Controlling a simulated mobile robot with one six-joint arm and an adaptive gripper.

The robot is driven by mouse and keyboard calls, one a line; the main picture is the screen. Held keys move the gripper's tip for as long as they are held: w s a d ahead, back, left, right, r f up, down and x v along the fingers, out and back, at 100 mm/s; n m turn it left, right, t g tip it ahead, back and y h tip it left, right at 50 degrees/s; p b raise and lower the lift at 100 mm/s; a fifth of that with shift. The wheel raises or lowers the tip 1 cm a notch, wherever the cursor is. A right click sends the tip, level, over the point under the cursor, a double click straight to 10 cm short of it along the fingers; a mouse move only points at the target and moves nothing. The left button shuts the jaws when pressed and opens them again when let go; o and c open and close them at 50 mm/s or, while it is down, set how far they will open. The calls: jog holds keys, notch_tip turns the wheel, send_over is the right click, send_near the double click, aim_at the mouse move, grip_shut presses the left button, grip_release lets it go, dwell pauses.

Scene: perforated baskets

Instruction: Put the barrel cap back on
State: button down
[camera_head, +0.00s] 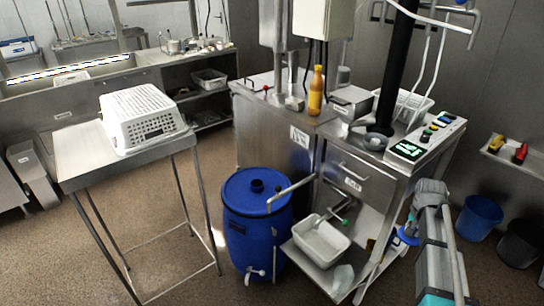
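A blue barrel (257,228) stands upright on the floor in the middle. A white tap is near the barrel's foot. A small blue round piece (407,238) shows just left of my arm at the right; I cannot tell whether it is the cap or part of my arm. My grey and teal arm comes up from the lower right edge. I cannot make out my gripper's fingers.
A metal pipe (291,190) from the steel machine reaches over the barrel's right side. A white perforated basket (141,118) lies on the steel table at left. A white tub (320,241) stands on a low shelf right of the barrel. Blue (479,217) and black (520,243) buckets stand at right.

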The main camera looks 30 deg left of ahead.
notch_tip(320, 180, up, 27)
jog(key=p, duration=2.5)
jog(key=shift+f, duration=0.15)
jog(key=shift+w, duration=0.1)
